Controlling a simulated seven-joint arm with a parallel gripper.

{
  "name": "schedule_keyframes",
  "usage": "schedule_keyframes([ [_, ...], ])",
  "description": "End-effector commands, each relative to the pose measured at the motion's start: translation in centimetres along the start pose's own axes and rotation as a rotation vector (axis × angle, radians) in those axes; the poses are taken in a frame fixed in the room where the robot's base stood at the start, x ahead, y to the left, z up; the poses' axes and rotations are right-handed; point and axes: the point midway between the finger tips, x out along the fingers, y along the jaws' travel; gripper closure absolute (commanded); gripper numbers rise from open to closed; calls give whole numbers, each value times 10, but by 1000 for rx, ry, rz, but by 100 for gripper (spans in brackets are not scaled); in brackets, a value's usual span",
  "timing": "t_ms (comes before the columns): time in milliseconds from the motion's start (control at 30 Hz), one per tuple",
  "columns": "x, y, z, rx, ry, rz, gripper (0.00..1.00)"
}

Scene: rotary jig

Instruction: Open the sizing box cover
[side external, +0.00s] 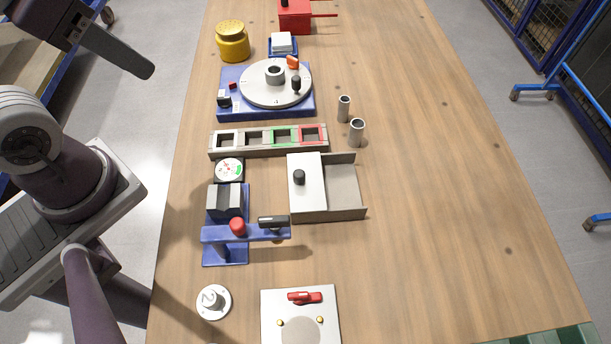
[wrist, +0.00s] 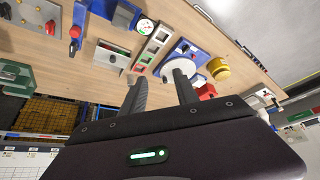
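A grey low-walled box (side external: 343,214) stands mid-table, which I take to be the sizing box. A flat white cover (side external: 308,203) with a black knob (side external: 299,177) lies over its left part. The right part is uncovered and shows a bare grey floor. The box also shows small in the wrist view (wrist: 112,56). My gripper (side external: 148,67) is at the upper left, off the table's left edge and well away from the box. In the wrist view its two fingers (wrist: 158,78) stand apart with nothing between them.
A row of framed windows (side external: 270,153) lies just behind the box, with a dial gauge (side external: 229,170) and blue clamp fixture (side external: 245,234) to its left. Two grey cylinders (side external: 357,132) stand behind right. A rotary disc (side external: 260,97) sits farther back. The table's right side is clear.

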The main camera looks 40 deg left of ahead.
Motion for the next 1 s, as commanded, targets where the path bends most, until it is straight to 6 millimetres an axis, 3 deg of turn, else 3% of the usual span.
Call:
schedule_keyframes([
  [133,1,4,-11,17,-45,13,60],
  [267,16,27,-51,89,-220,53,60],
  [400,62,72,-88,189,-444,76,60],
  [467,89,96,-95,235,-539,76,60],
  [600,155,146,-88,330,-728,55,60],
  [700,189,169,-73,377,-817,35,60],
  [833,210,182,-60,405,-869,21,60],
  [1000,227,179,-40,408,-879,18,60],
])
